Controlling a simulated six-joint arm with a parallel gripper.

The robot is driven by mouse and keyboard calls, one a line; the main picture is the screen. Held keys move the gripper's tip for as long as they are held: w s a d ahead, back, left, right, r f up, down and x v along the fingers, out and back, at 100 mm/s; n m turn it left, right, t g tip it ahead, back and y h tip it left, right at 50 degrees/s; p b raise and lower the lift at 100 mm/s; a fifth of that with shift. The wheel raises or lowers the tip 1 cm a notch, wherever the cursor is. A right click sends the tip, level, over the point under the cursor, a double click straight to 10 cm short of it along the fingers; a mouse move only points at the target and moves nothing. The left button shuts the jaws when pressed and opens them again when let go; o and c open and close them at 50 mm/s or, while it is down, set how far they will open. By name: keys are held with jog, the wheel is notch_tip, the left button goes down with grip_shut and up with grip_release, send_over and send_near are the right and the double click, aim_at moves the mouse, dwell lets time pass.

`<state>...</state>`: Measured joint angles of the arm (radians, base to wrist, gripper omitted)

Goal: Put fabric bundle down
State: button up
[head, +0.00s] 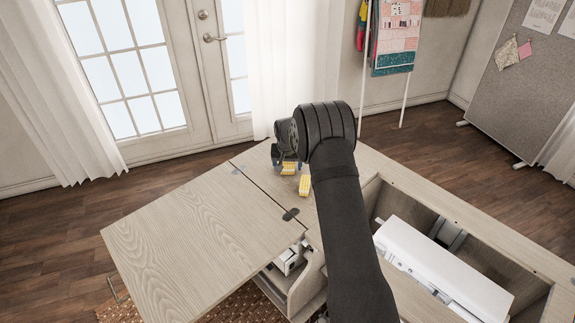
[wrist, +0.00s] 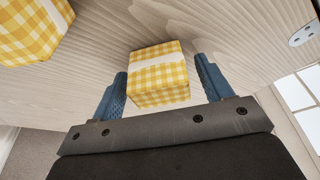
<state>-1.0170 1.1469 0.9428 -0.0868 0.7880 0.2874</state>
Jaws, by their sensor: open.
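A yellow-and-white checked fabric bundle with a pale band (wrist: 160,76) rests on the wooden cabinet top, between the two blue fingers of my gripper (wrist: 160,66). The fingers stand open on either side of it, with narrow gaps showing. In the head view my gripper (head: 287,163) is low over the far part of the cabinet top, with this bundle (head: 289,169) partly hidden by it. A second checked bundle (head: 304,186) lies nearby, closer to the camera; it also shows at the upper left of the wrist view (wrist: 32,28).
The cabinet's wooden leaf (head: 200,225) is clear at the left. A white sewing machine (head: 440,268) lies in the open recess at the right. A dark hinge (head: 291,214) sits on the seam. A rack with hanging fabrics (head: 395,40) stands behind.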

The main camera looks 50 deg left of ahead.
jog(key=shift+r, duration=0.1)
jog(key=v, duration=1.2)
jog(key=x, duration=1.2)
notch_tip(320, 180, up, 2)
jog(key=shift+r, duration=0.5)
